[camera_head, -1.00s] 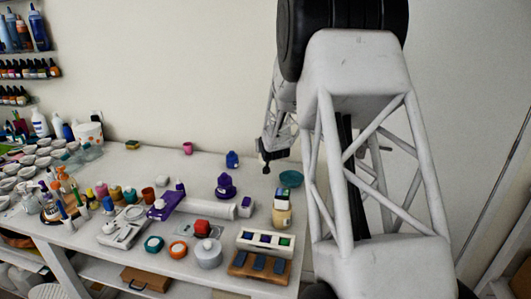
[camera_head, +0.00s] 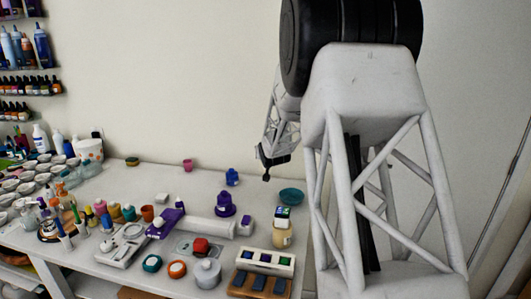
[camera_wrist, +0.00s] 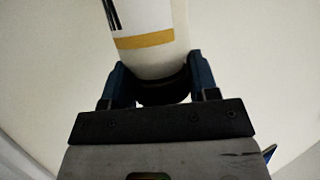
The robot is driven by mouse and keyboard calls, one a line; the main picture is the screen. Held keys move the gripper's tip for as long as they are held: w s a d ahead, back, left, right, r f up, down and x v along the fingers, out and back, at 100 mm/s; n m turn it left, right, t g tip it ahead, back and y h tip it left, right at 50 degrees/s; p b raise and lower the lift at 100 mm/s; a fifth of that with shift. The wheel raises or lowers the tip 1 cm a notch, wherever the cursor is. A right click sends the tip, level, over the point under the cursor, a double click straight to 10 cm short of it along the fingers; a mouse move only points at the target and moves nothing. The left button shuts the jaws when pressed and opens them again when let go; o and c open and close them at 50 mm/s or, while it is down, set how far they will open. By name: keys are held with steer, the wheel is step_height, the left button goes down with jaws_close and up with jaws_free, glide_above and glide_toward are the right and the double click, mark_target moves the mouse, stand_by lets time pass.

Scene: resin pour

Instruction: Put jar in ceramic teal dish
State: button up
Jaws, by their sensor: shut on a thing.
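My gripper (camera_wrist: 160,80) is shut on a white cylindrical jar (camera_wrist: 152,52) with an ochre band, black marks and a dark end between the blue fingers. In the head view my gripper (camera_head: 268,171) is small, at the far end of my arm, in front of the back wall. The jar cannot be made out clearly there. The ceramic teal dish (camera_head: 291,197) stands on the table's back right, below and a little right of my gripper. The dish looks empty from here. It does not show in the wrist view.
My arm hides the table's right side.

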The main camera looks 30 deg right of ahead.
steer(key=shift+s+d+r, duration=0.1)
steer(key=shift+s+d, duration=0.25)
steer(key=shift+s, duration=0.15)
steer(key=s+d, duration=0.3)
steer(key=s, duration=0.8)
steer(key=shift+s+d+r+n+y, duration=0.3)
steer(key=shift+s+d+r, duration=0.05)
steer(key=shift+s+r, duration=0.05)
step_height(320, 180, down, 6)
steer(key=shift+f, duration=0.2)
steer(key=shift+f, duration=1.8)
steer(key=shift+f, duration=0.1)
